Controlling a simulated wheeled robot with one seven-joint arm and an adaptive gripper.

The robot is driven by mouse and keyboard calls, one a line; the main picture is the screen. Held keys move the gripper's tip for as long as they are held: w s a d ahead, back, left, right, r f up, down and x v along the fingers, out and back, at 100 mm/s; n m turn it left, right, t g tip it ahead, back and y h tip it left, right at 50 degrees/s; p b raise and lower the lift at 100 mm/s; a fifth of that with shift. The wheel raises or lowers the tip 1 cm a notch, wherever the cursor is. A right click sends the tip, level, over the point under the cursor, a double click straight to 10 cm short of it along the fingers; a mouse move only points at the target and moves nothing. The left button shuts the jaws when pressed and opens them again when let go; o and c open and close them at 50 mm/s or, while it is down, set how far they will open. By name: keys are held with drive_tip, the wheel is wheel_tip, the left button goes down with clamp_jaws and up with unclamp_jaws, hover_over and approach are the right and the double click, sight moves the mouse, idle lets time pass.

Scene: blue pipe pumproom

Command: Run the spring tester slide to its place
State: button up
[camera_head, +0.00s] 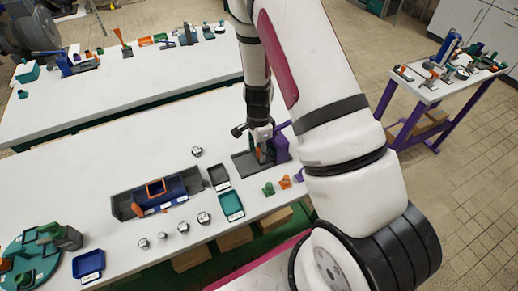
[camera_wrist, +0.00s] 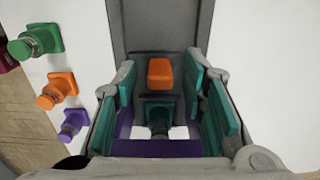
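The spring tester stands on the near white table, with a grey base plate (camera_head: 241,166) and a purple upright (camera_head: 280,149) at its right. In the wrist view its slide appears as a dark block with an orange top (camera_wrist: 160,72), and a dark green round part (camera_wrist: 159,122) sits nearer to me. My gripper (camera_head: 262,148) points down over the tester. In the wrist view my gripper (camera_wrist: 160,88) has its teal-padded fingers apart, one on each side of the dark block. Narrow gaps seem to show between pads and block; contact is not clear. My arm partly hides the tester in the head view.
Green, orange and purple knobbed parts (camera_wrist: 60,84) stand close beside the tester. A purple-legged side table (camera_head: 429,89) stands at the right.

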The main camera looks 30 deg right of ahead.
clamp_jaws()
drive_tip(key=shift+a, duration=0.1)
drive_tip(key=a, duration=0.9)
drive_tip(key=shift+w+a, duration=0.3)
drive_tip(key=shift+a, duration=0.1)
unclamp_jaws()
